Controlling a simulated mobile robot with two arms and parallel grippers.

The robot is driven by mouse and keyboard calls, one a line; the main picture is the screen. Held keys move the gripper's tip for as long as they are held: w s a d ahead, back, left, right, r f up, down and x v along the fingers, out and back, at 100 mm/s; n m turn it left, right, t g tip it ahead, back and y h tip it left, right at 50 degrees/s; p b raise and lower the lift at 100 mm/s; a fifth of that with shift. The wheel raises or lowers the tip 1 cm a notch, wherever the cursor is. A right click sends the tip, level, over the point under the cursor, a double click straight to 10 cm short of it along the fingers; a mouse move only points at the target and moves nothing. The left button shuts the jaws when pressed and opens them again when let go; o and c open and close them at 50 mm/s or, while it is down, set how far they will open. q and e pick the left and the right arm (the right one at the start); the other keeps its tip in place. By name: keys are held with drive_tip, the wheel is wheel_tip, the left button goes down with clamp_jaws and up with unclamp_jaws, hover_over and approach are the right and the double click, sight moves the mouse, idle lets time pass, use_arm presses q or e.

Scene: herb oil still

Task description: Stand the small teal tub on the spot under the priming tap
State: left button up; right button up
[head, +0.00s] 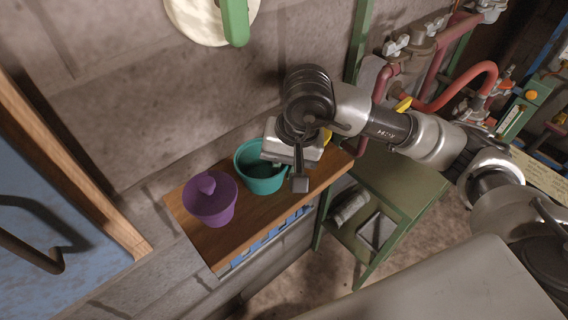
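The small teal tub (262,180) stands upright on a wooden shelf (240,226), at its middle. My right gripper (289,174) reaches down at the tub's right side. One finger shows outside the rim on the right; the other seems to be over or inside the tub's mouth. A gap shows between the fingers, so the gripper looks open. It hides the tub's right rim, and I cannot tell whether it touches the tub. I cannot pick out the priming tap or the spot under it for sure. My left gripper is not in view.
A purple tub (210,201) with a lump at its mouth stands left of the teal tub. A green stand (400,183) with a lower shelf is to the right. Red pipes (470,85) and valves are behind my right arm. A stone wall backs the shelf.

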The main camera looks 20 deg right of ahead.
drive_tip(key=shift+o, duration=0.9)
